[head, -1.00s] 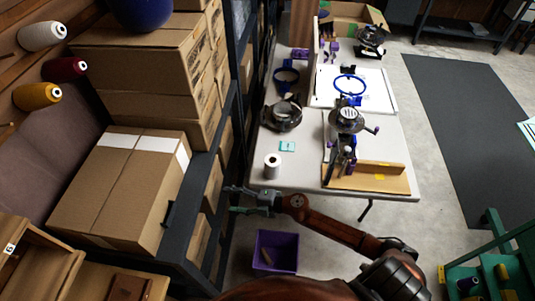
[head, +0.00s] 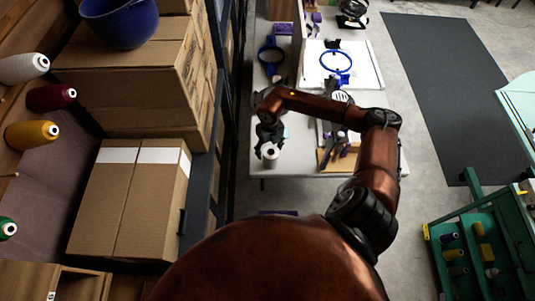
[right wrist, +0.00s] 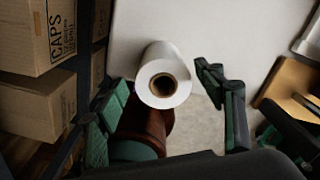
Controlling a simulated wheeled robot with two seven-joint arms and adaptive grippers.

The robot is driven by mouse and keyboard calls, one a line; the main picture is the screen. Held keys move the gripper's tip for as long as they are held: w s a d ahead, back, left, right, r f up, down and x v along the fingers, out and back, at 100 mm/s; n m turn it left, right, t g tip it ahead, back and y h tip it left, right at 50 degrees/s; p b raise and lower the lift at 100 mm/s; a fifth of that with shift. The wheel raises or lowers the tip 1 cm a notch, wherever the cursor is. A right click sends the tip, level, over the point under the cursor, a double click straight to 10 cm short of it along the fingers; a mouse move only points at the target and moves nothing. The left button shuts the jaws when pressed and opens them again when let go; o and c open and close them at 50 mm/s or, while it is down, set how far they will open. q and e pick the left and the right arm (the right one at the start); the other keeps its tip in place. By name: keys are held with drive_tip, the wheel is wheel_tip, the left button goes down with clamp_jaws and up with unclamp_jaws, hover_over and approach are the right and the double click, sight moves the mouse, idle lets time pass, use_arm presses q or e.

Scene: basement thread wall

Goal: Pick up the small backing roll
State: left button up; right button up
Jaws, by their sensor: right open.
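The small backing roll (head: 269,153) is white with a dark hole in its core. It stands upright near the front left edge of the white table. My right gripper (head: 267,143) is above it at the table's edge, pointing down. In the right wrist view the roll (right wrist: 160,64) shows end-on, its brown core facing the camera, between the two spread green and dark fingers. Gaps show on both sides; I see no contact. How far the fingertips are above the roll is hard to tell. My left gripper is out of view.
A dark rack with cardboard boxes (head: 130,200) stands left of the table. Blue hoops (head: 336,61), a machine and a brown board crowd the table to the right. A purple bin (head: 278,212) is on the floor, mostly hidden. A green cart (head: 470,245) stands right.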

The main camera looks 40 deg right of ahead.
drive_tip(key=shift+s+f, duration=0.4)
drive_tip(key=shift+s, duration=0.35)
drive_tip(key=shift+w+f, duration=0.15)
drive_tip(key=shift+f, duration=1.15)
drive_tip(key=shift+w+f, duration=0.15)
drive_tip(key=shift+f, duration=1.1)
drive_tip(key=c, duration=1.3)
drive_tip(key=shift+r, duration=0.15)
drive_tip(key=shift+r, duration=0.6)
drive_tip(key=s+a+r, duration=0.2)
drive_tip(key=s+r, duration=0.1)
drive_tip(key=r, duration=0.1)
drive_tip(key=s+a+r, duration=0.3)
drive_tip(key=s, duration=0.1)
drive_tip(key=s+a+r, duration=0.3)
drive_tip(key=s+r, duration=0.1)
drive_tip(key=shift+s+a+r+p, duration=0.15)
drive_tip(key=shift+r+p, duration=0.15)
drive_tip(key=shift+p, duration=0.05)
